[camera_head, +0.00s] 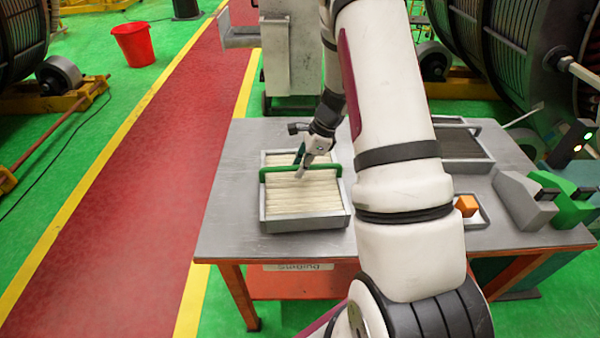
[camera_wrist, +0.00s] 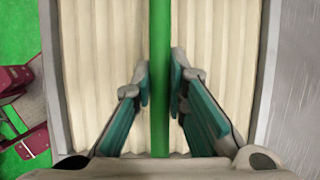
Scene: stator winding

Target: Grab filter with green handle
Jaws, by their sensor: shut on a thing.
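The filter (camera_head: 303,205) has a grey frame, cream pleats and a green handle (camera_head: 280,169) across its middle. It sits on the grey table, left of my arm in the head view. In the wrist view the filter pleats (camera_wrist: 95,60) fill the middle and the green handle (camera_wrist: 160,50) runs upright between my fingers. My gripper (camera_head: 301,165) reaches down to the handle from above. In the wrist view my gripper (camera_wrist: 160,85) has one finger on each side of the handle, closed in around it. The finger contact is partly hidden in the head view.
The grey table (camera_head: 225,215) also holds a dark-faced filter (camera_head: 460,143) at back right, an orange block (camera_head: 466,205) in a small tray and grey and green holders (camera_head: 525,198) at the right. A grey machine (camera_head: 292,50) stands behind the table. A red bucket (camera_head: 133,44) is on the floor.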

